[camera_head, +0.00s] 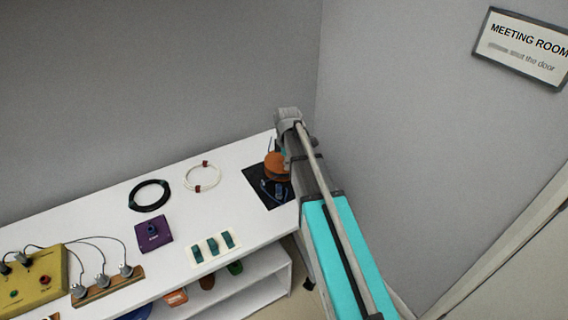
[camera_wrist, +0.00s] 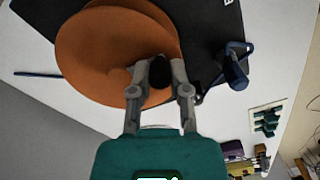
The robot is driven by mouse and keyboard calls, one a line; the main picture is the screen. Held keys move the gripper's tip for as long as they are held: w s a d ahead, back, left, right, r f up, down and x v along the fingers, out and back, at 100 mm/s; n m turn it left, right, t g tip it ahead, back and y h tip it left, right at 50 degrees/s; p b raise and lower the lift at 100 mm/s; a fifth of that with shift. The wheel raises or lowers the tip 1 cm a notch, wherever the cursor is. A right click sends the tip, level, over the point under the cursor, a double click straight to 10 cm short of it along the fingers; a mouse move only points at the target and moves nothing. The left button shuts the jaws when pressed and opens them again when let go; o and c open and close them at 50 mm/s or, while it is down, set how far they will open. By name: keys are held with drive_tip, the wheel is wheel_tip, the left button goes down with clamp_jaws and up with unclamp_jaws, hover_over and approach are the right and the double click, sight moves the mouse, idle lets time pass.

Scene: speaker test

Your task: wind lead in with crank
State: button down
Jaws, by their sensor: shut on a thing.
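An orange reel (camera_head: 277,166) stands on a black mat (camera_head: 256,178) at the right end of the white bench, partly hidden by my arm. In the wrist view the orange reel (camera_wrist: 95,50) fills the upper left. My gripper (camera_wrist: 160,74) has its two fingers closed on a dark knob (camera_wrist: 160,70) in front of the reel's face, which looks like the crank's handle. A blue bracket-like part (camera_wrist: 236,66) is to the right of the reel. A thin dark blue bar (camera_wrist: 38,74) shows at its left. I cannot make out the lead clearly.
On the bench are a black cable coil (camera_head: 149,209), a white coil (camera_head: 202,187), a purple box (camera_head: 154,240), a card with green pieces (camera_head: 213,247), a yellow box (camera_head: 45,270) and a wooden strip with plugs (camera_head: 110,289). Grey walls stand close behind and right of the reel.

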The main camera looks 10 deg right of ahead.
drive_tip(key=shift+d+n, duration=0.2)
drive_tip(key=shift+n, duration=0.4)
drive_tip(key=c, duration=0.6)
unclamp_jaws()
drive_tip(key=shift+w, duration=0.1)
drive_tip(key=shift+a+m, duration=0.15)
drive_tip(key=shift+m, duration=0.15)
